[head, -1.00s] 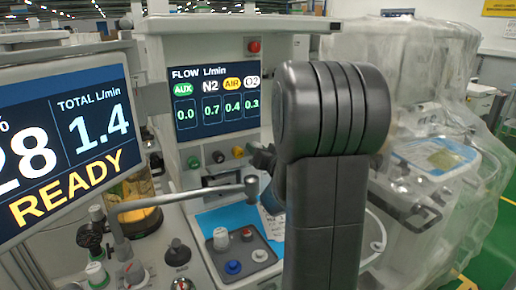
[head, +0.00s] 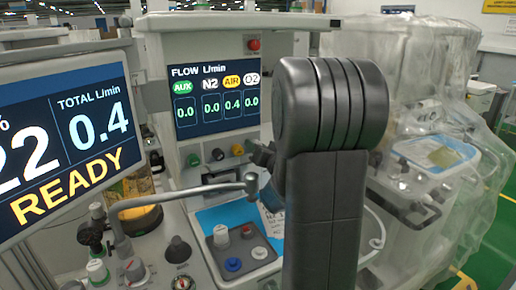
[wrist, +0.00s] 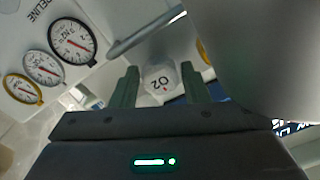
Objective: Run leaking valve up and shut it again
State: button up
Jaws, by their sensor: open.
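In the head view, the flow display (head: 211,98) reads AUX 0.0, N2 0.0, AIR 0.4 and O2 0.0. The monitor (head: 68,140) reads TOTAL 0.4 and READY. Green (head: 193,161), black (head: 218,155) and yellow (head: 237,150) knobs sit below the flow display. In the wrist view, my gripper (wrist: 159,67) is open, with its green fingers on either side of a white knob marked O2 (wrist: 160,81). I cannot tell whether they touch it. My dark arm covers the right of the panel in the head view.
A grey bent rod (head: 185,194) crosses in front of the panel above a small plate with several coloured knobs (head: 238,252). Gauges (wrist: 72,41) show left in the wrist view. A plastic-covered cart (head: 430,80) stands at right.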

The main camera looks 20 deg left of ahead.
jog(key=v, duration=1.4)
jog(key=shift+w+a, duration=0.1)
jog(key=x, duration=1.3)
jog(key=shift+w+a, duration=0.25)
jog(key=shift+d, duration=0.1)
